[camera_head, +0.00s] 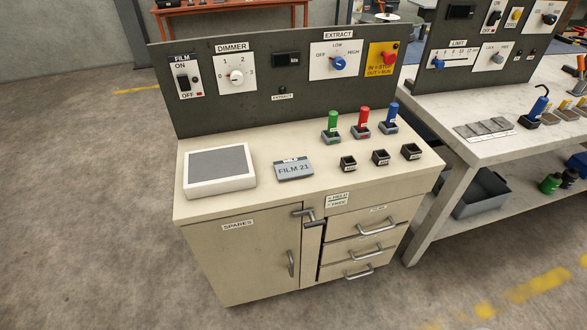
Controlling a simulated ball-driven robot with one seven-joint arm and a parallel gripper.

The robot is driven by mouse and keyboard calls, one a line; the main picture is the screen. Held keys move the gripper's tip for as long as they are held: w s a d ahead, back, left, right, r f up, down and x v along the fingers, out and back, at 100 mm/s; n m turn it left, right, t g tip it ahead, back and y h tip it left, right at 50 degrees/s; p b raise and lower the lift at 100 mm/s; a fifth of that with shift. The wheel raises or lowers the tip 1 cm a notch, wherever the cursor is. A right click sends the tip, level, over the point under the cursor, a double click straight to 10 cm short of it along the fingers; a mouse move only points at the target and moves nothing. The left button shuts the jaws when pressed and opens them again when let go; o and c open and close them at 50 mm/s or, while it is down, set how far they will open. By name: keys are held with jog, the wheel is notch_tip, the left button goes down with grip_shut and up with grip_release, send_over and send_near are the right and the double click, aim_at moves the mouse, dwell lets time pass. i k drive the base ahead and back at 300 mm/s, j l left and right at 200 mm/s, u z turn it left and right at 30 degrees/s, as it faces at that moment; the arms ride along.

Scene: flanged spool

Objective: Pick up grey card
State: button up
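A grey card (294,170) marked "FILM 21" lies on the cream cabinet top, near its front edge. A white label strip shows along its back edge. It sits between a white-framed box with a dark grey panel (218,170) on the left and small black square holders on the right. Several flat grey plates (484,128) also lie on the right-hand bench. My gripper is not in view.
Green (332,124), red (363,120) and blue (391,116) handled tools stand in blocks behind the black holders (381,157). A dark control panel (285,72) rises along the back. A lever handle (306,215) and drawer handles stick out in front. The floor at left is clear.

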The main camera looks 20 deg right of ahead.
aim_at(286, 170)
jog(key=i+j, duration=0.15)
jog(key=j, duration=0.15)
jog(key=i+j, duration=0.15)
jog(key=j, duration=0.2)
jog(key=i+j, duration=0.15)
jog(key=j, duration=0.15)
jog(key=i+j+z, duration=0.1)
jog(key=j, duration=0.2)
